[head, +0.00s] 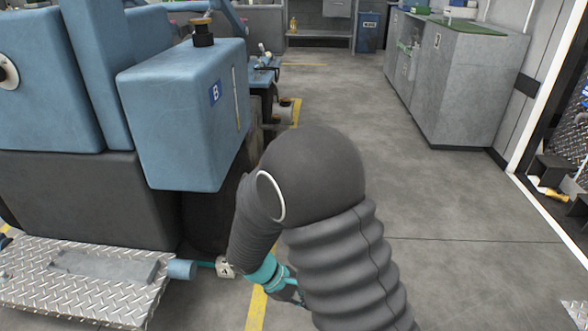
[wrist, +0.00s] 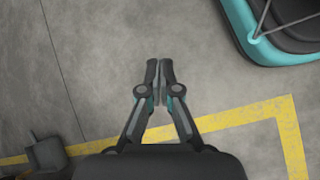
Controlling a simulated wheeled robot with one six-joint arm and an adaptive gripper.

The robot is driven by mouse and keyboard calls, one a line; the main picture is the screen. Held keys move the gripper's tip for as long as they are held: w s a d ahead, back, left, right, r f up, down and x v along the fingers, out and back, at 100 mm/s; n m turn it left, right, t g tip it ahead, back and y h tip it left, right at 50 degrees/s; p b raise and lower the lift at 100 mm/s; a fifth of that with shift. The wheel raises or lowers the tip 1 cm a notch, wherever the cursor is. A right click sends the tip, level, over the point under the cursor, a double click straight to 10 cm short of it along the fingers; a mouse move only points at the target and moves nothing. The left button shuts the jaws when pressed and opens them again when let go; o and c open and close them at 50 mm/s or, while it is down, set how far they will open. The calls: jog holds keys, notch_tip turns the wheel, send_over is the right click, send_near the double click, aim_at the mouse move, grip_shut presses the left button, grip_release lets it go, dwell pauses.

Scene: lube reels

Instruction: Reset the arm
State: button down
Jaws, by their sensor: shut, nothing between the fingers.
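My arm (head: 335,225) shows in the head view, bent over the floor in dark grey sleeves, with a teal band near its lower end. My gripper (wrist: 159,70) is in the wrist view, its two fingers together with nothing between them. It points at bare grey floor and touches nothing that I can see. In the head view the fingers are mostly hidden behind the arm.
A blue machine (head: 185,110) marked B stands at the left, with a metal tread plate (head: 75,280) below it. A grey cabinet (head: 460,85) stands at the right. The central floor is clear.

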jog(key=s+d+r+m+t+y+p, duration=0.1)
jog(key=s+d+r+m, duration=0.3)
jog(key=r, duration=0.6)
jog(key=s+d+r+m+t+y+p, duration=0.2)
jog(key=s+d+r+m+t+y, duration=0.1)
jog(key=r, duration=0.8)
jog(key=s+d+r+m+t+y+p, duration=0.1)
jog(key=s+d+r+m, duration=0.4)
jog(key=r, duration=0.6)
jog(key=s+y+p, duration=0.1)
jog(key=y, duration=0.1)
jog(key=shift+d+r+m+t+y, duration=0.15)
jog(key=shift+d+m+t+y, duration=0.15)
jog(key=shift+t, duration=0.1)
jog(key=shift+a, duration=0.1)
